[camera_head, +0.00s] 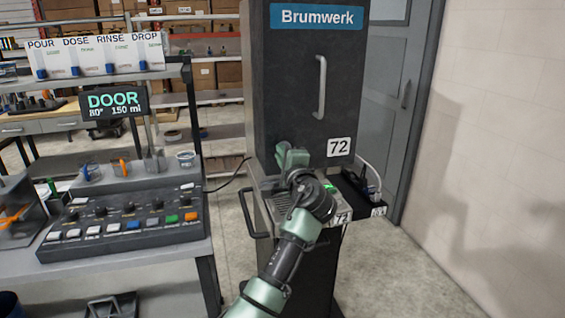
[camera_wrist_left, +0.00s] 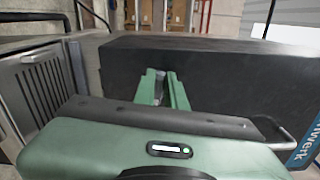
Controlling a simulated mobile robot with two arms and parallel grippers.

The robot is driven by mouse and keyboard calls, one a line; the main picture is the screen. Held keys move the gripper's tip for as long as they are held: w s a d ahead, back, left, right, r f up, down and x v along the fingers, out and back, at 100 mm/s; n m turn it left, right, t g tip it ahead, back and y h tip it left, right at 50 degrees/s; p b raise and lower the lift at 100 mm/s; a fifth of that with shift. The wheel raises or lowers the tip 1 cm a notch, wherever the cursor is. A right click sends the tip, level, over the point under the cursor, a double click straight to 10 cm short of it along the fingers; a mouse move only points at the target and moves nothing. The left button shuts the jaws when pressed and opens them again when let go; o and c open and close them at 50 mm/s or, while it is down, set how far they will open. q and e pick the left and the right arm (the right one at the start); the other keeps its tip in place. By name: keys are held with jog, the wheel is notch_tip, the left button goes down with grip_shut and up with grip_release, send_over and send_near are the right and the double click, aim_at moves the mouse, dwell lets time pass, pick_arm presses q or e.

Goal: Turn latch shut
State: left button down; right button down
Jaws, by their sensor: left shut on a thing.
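The dark Brumwerk machine (camera_head: 312,95) stands right of centre with a tall grey handle (camera_head: 320,87) on its closed front and a "72" label. My left gripper (camera_head: 291,156) is at the lower part of this front, left of the label. In the left wrist view its two green fingers (camera_wrist_left: 166,82) are closed around a small dark grey piece, which looks like the latch (camera_wrist_left: 158,80), against the dark front (camera_wrist_left: 215,75). Most of the latch is hidden by the fingers, so I cannot tell its angle. My right gripper is not in view.
A slotted tray (camera_wrist_left: 45,85) lies beside the gripper, with a green light (camera_head: 329,186) on the ledge below the front. A bench with a button console (camera_head: 125,228) and a "DOOR" display (camera_head: 115,101) is at left. Floor is clear at right.

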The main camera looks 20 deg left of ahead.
pick_arm(q)
jog(key=shift+f+n+b, duration=0.2)
jog(key=shift+n+b, duration=0.4)
jog(key=shift+n, duration=0.3)
jog(key=c, duration=1.5)
grip_release()
jog(key=shift+o, duration=0.2)
jog(key=b+v, duration=0.1)
jog(key=v, duration=0.6)
jog(key=shift+s+d+b, duration=0.2)
jog(key=shift+s+b, duration=0.1)
